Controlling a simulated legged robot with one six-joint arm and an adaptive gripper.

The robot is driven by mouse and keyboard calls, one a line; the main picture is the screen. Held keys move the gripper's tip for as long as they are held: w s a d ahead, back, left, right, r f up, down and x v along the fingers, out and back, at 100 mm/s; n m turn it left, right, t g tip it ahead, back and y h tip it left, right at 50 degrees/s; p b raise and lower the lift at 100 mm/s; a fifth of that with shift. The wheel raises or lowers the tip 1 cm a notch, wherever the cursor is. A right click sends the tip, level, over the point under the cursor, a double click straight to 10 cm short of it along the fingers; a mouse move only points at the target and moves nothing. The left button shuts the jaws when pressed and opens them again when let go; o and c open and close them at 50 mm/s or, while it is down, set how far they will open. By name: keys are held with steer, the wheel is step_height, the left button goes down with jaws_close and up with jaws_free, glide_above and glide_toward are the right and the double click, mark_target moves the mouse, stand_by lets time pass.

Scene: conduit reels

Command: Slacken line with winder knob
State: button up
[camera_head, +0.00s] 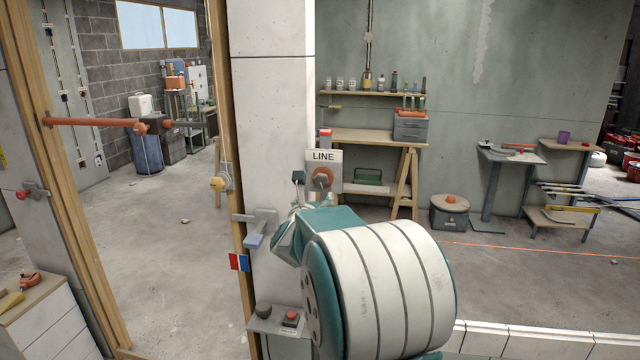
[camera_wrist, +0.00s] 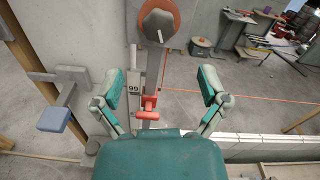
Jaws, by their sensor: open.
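The winder knob (camera_head: 322,178) is a dark grey knob on an orange round base, below a white plate marked LINE (camera_head: 323,157) on the pale pillar. In the wrist view the knob (camera_wrist: 158,24) is at the top centre, ahead of and above my fingertips. An orange line (camera_head: 540,250) runs low across the room to the right; it also shows in the wrist view (camera_wrist: 262,99). My gripper (camera_wrist: 162,88) is open, its two teal-padded fingers wide apart, with nothing held. In the head view my white and teal arm hides most of it.
A red clamp-like piece (camera_wrist: 149,108) sits on an upright marked scale below the knob. A blue-ended lever (camera_head: 255,240) sticks out left of my arm. A button box (camera_head: 278,320) is low on the pillar. A workbench (camera_head: 370,137) stands behind.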

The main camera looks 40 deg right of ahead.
mark_target(320, 183)
steer(key=x, duration=0.9)
steer(key=shift+w+d, duration=0.25)
steer(key=shift+w, duration=0.1)
steer(key=shift+a, duration=0.1)
steer(key=c, duration=1.1)
